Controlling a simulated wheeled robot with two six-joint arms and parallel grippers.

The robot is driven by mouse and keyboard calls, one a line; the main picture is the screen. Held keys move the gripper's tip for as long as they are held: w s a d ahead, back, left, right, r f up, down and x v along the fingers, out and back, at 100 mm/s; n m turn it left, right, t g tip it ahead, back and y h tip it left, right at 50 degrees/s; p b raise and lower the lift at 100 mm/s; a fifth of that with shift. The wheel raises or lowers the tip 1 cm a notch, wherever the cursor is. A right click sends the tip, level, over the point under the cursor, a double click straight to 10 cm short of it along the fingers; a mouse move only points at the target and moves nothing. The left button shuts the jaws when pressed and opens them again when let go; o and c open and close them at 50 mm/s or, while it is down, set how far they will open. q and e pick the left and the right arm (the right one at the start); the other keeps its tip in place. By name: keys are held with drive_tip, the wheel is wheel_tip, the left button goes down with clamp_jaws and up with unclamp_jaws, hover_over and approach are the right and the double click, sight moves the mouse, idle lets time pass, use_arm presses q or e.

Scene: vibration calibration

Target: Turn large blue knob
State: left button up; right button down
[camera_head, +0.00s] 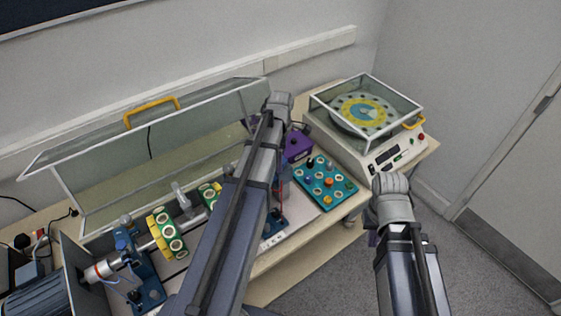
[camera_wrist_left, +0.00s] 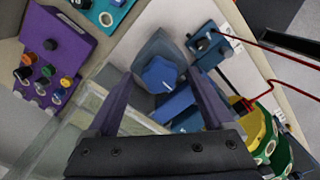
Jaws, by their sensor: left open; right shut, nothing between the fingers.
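I cannot tell whether the fingertips are down at the knob's height. In the head view my left arm hides the knob and most of the left gripper. My right gripper (camera_head: 373,236) is shut and empty, off the front right of the bench, mostly hidden by its wrist.
A purple box with knobs (camera_wrist_left: 54,58) and a teal knob panel (camera_head: 326,182) are nearby. Red wires (camera_wrist_left: 285,88) run from a small blue terminal block (camera_wrist_left: 208,45). A glass-covered turntable unit (camera_head: 395,160) stands at right. An open clear lid with a yellow handle (camera_head: 152,108) stands behind.

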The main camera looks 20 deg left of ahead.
use_arm(q)
drive_tip(key=c, duration=1.4)
drive_tip(key=shift+o, duration=0.2)
drive_tip(key=shift+m, duration=0.3)
